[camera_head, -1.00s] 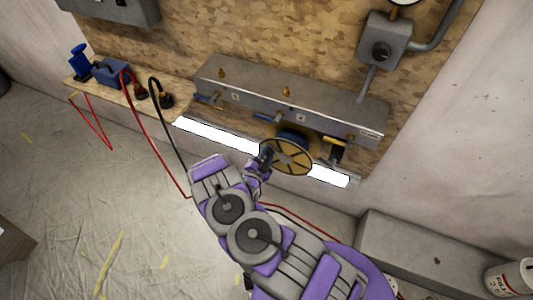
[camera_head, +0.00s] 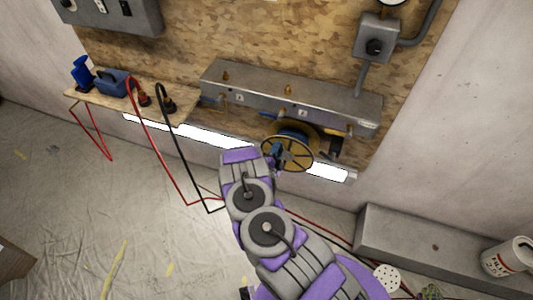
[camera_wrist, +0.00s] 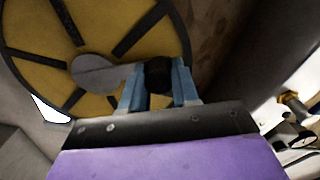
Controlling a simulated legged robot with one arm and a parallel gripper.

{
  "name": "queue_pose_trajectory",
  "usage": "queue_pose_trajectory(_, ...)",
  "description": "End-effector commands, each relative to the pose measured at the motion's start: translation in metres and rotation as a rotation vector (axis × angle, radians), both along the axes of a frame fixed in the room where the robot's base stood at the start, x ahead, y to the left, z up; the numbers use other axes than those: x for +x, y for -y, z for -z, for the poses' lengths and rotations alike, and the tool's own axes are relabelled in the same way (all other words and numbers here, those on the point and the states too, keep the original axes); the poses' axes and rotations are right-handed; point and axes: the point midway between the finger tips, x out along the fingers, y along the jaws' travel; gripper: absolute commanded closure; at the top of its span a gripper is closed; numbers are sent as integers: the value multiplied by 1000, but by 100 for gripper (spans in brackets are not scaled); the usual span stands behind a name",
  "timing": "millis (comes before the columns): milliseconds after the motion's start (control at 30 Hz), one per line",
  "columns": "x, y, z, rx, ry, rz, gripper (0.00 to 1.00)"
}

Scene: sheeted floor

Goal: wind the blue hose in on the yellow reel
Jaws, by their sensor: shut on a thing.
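The yellow reel (camera_head: 297,162) is mounted below the grey metal box on the wall, its round spoked face toward me. A little blue hose (camera_head: 290,133) shows behind the face; the rest of it is hidden. In the wrist view the yellow face (camera_wrist: 35,25) with dark spokes fills the upper left. A grey crank arm (camera_wrist: 98,73) ends in a black knob (camera_wrist: 158,74). My gripper (camera_wrist: 158,88) is shut on that knob, one blue finger on each side. In the head view my gripper (camera_head: 274,157) is at the left part of the reel face.
A grey metal box (camera_head: 290,98) with brass fittings and valves runs above the reel. A wooden shelf (camera_head: 120,108) at left holds a blue box (camera_head: 112,82). Red and black cables hang to the floor. A grey ledge (camera_head: 440,245) and white bucket (camera_head: 508,258) stand at right.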

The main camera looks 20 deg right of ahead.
Motion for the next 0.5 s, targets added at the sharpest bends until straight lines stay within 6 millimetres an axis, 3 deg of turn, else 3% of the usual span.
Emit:
queue_pose_trajectory(200, -4, 12, 1, 56, 35, 1, 100)
queue_pose_trajectory(500, -3, 13, 0, 71, 46, 2, 100)
